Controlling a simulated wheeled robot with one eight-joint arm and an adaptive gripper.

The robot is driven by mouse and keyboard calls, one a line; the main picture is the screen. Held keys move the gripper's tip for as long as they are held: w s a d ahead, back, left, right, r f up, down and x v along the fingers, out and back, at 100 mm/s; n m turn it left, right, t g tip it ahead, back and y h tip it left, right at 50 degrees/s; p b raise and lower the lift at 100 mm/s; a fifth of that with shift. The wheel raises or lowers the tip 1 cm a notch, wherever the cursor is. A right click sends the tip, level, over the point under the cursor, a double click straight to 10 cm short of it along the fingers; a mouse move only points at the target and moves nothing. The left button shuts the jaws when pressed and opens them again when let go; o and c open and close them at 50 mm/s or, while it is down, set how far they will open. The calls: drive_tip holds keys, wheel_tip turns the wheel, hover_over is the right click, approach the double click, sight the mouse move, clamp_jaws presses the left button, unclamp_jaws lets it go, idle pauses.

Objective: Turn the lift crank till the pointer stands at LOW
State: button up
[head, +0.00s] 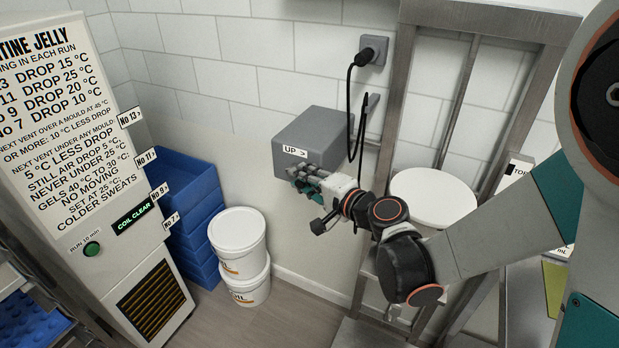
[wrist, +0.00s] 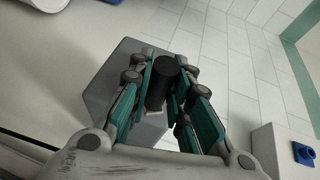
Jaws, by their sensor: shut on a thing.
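The grey crank box (head: 318,138) is on the wall side of the lift frame, with an "UP >" label (head: 295,152) on its front. My gripper (head: 303,183) is at the lower front of this box. In the wrist view my gripper (wrist: 162,90) is shut on the black crank handle (wrist: 163,80), a short dark cylinder between the teal fingers. The grey box (wrist: 118,92) shows behind it. The crank arm is hidden by my gripper. A label reading TOP (head: 519,170) shows at the right, partly behind my arm. I cannot make out the pointer or a LOW mark.
The metal lift frame (head: 400,105) stands right of the box, with a round white lid (head: 433,195) in it. A black cable (head: 352,100) hangs from the wall socket (head: 373,50). White tubs (head: 238,240), blue crates (head: 190,190) and a cooling cabinet (head: 75,130) stand left.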

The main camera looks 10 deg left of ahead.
drive_tip(key=shift+a+r, duration=0.1)
drive_tip(key=shift+r, duration=0.05)
drive_tip(key=shift+w+a+r+p, duration=0.2)
drive_tip(key=shift+a+r+p, duration=0.15)
drive_tip(key=shift+a+r, duration=0.25)
drive_tip(key=shift+w+a+r+p, duration=0.2)
drive_tip(key=shift+a+r+p, duration=0.1)
drive_tip(key=shift+a+r, duration=0.25)
drive_tip(key=a, duration=0.1)
drive_tip(key=w+a+r, duration=0.1)
drive_tip(key=a, duration=0.1)
drive_tip(key=shift+r, duration=0.1)
drive_tip(key=shift+w+a+f, duration=0.1)
drive_tip(key=shift+w+a, duration=0.15)
drive_tip(key=shift+a, duration=0.45)
drive_tip(key=shift+w+a+f, duration=0.1)
drive_tip(key=shift+w+a, duration=0.1)
drive_tip(key=shift+a, duration=0.5)
